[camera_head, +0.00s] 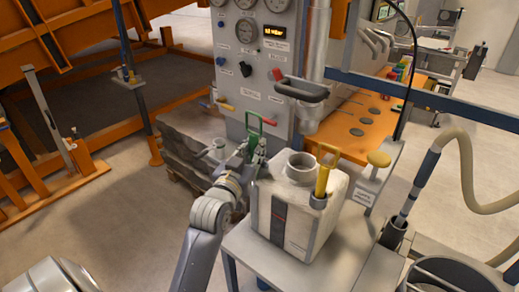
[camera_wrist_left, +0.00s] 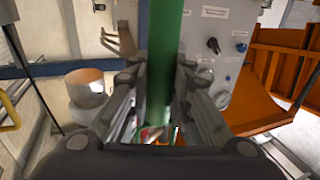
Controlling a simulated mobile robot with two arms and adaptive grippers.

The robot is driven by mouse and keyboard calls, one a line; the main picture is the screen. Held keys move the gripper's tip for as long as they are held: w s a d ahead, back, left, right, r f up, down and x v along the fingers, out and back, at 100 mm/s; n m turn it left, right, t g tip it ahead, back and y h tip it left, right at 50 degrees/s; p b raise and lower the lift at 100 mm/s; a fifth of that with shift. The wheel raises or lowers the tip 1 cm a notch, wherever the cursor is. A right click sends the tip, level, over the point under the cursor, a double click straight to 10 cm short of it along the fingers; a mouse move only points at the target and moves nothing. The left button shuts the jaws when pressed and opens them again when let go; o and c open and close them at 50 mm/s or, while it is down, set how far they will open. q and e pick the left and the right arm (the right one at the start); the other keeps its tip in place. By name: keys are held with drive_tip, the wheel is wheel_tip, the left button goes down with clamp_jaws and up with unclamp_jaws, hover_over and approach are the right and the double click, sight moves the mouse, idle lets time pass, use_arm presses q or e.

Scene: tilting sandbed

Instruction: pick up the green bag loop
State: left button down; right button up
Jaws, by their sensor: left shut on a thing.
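The green bag loop (camera_head: 254,124) is a green handle-like loop, upright in front of the grey gauge panel in the head view. My left gripper (camera_head: 254,150) reaches up to its lower part from below. In the left wrist view the green loop (camera_wrist_left: 164,40) runs as a thick green bar between the two fingers of my left gripper (camera_wrist_left: 160,85), which is shut on it. What the loop's lower end joins is hidden by the gripper and my arm. My right gripper is not in view.
A white canister (camera_head: 272,213) with a yellow-handled tool (camera_head: 325,172) stands on a grey table (camera_head: 240,250), close right of my left wrist. The gauge panel (camera_head: 236,98) is just behind the loop. Open floor lies left.

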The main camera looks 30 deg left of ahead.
use_arm(q)
drive_tip(key=r+v, duration=0.1)
drive_tip(key=v, duration=1)
drive_tip(key=shift+s+a+p, duration=0.2)
drive_tip(key=shift+a+p, duration=0.1)
drive_tip(key=shift+p, duration=0.1)
